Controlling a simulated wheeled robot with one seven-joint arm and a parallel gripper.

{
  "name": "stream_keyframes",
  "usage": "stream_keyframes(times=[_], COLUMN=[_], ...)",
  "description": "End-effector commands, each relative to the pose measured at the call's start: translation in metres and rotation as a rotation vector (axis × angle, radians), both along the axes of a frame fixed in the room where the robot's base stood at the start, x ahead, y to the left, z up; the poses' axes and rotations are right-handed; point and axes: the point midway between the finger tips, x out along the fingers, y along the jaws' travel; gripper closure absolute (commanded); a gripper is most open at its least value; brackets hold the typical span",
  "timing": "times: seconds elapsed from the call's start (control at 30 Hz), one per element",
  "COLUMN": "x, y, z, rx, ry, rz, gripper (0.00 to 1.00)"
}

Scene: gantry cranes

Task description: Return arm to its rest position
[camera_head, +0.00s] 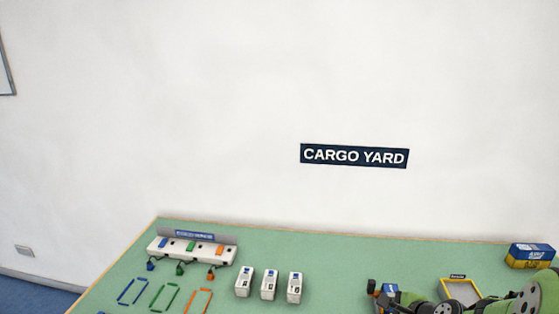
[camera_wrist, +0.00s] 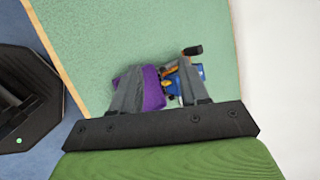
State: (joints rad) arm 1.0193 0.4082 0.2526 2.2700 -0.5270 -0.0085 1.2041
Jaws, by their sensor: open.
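My green arm (camera_head: 520,302) reaches in at the lower right of the head view, low over the table's right part. My gripper (camera_wrist: 158,72) shows in the wrist view with its two grey fingers apart. A purple thing (camera_wrist: 153,90) shows between the fingers, close to the left one. Small blue and orange pieces (camera_wrist: 172,84) show beside it, near the right finger. I cannot tell whether any of these touch the fingers. The fingertips are not clear in the head view, where arm links cover that corner.
The green table (camera_head: 330,255) stands against a white wall with a "CARGO YARD" sign (camera_head: 354,156). A white rack with coloured blocks (camera_head: 190,250), several coloured outlines and white boxes (camera_head: 268,284) stand left. A yellow-framed tray (camera_head: 461,291) and a blue-yellow box (camera_head: 531,256) are right.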

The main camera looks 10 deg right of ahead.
Motion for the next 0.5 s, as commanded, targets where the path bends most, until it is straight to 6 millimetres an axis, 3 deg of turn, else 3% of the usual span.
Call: stream_keyframes(times=[0.03,0.2,0.33,0.5], x=[-0.005,-0.057,-0.116,-0.188], y=[0.030,0.107,0.147,0.166], z=[0.027,0.094,0.140,0.170], rx=[-0.150,-0.623,-0.915,-1.143], ry=[0.033,0.125,0.137,0.095], rz=[0.171,0.714,1.070,1.400], gripper=[0.55,0.55,0.55,0.55])
